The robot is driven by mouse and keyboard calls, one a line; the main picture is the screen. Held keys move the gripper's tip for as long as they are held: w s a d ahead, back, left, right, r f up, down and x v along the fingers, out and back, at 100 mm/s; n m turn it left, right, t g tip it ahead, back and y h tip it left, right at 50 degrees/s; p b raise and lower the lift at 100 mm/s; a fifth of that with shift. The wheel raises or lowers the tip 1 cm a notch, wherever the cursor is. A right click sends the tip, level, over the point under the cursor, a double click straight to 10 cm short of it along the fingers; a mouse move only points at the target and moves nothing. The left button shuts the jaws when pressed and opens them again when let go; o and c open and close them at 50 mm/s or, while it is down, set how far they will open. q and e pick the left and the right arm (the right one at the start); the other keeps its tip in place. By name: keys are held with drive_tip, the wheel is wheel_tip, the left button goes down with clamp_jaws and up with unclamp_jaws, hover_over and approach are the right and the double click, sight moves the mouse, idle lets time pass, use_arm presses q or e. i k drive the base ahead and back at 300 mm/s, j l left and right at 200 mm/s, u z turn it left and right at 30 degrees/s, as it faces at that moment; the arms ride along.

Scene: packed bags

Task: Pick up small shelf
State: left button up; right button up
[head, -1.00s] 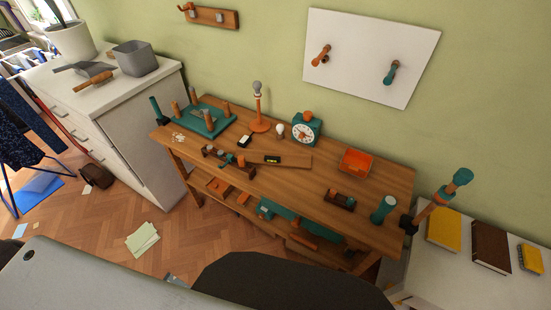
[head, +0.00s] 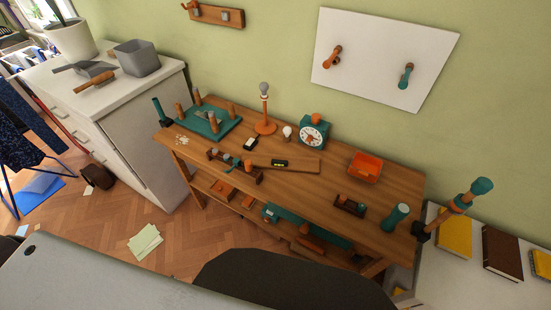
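No piece in view is plainly marked as the small shelf. A teal board with several upright wooden pegs (head: 212,122), perhaps a small shelf lying legs-up, rests on the back left of the wooden workbench (head: 340,192). A narrow wooden rack (head: 217,15) with small grey and orange fittings hangs on the wall above, and I cannot tell whether it is the shelf meant. Neither of my grippers shows in the head view.
The bench also holds an orange lamp (head: 265,110), a teal clock (head: 314,131), an orange tray (head: 366,167) and a teal cylinder (head: 396,218). A white cabinet (head: 145,130) stands left. Papers (head: 146,242) lie on the floor. Notebooks (head: 502,252) lie on the right-hand surface.

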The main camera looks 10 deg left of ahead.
sight(259, 160)
drive_tip(key=i+j, duration=0.2)
drive_tip(key=j, duration=0.15)
drive_tip(key=i+j, duration=0.15)
drive_tip(key=j, duration=0.2)
drive_tip(key=i+j, duration=0.2)
drive_tip(key=j, duration=0.15)
drive_tip(key=i+j, duration=0.15)
drive_tip(key=j, duration=0.2)
